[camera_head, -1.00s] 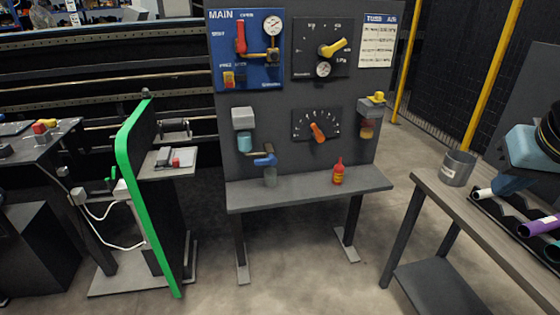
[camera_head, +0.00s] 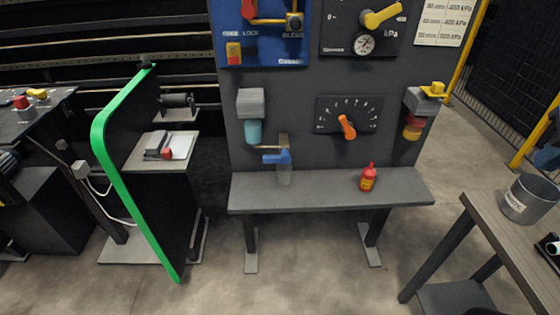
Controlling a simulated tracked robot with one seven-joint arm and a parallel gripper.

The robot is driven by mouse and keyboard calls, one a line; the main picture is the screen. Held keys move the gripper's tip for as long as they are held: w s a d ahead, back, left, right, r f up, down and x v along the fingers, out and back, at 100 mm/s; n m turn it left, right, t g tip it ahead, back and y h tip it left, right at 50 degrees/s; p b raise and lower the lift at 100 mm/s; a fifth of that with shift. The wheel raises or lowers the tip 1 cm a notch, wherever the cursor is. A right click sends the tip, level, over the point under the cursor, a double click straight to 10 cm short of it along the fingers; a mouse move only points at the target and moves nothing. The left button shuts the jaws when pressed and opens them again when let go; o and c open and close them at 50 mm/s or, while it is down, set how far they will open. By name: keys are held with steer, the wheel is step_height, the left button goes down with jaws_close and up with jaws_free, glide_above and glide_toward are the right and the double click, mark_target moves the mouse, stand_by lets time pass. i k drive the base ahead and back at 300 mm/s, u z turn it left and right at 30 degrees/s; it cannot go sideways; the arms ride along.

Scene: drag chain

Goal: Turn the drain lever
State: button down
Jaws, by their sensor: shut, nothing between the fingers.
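A blue drain lever (camera_head: 276,159) sits on a small brass-coloured pipe on the dark panel (camera_head: 300,112). Its handle points to the left, roughly level. A grey filter head (camera_head: 251,102) with a teal bowl (camera_head: 253,132) hangs above and to the left of the lever. I cannot make out my gripper in this view.
A grey shelf (camera_head: 330,193) juts out under the panel and holds a red bottle (camera_head: 368,179). A green-edged partition (camera_head: 124,178) stands left. A table (camera_head: 510,232) with a metal bucket (camera_head: 529,199) stands right. The floor in front is clear.

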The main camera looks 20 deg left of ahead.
mark_target(285, 159)
steer(key=z, duration=1.5)
steer(key=i, duration=0.1)
steer(key=u, duration=3.1)
steer(key=i, duration=0.55)
steer(key=z, duration=0.25)
steer(key=k, duration=0.55)
steer(key=u, duration=0.05)
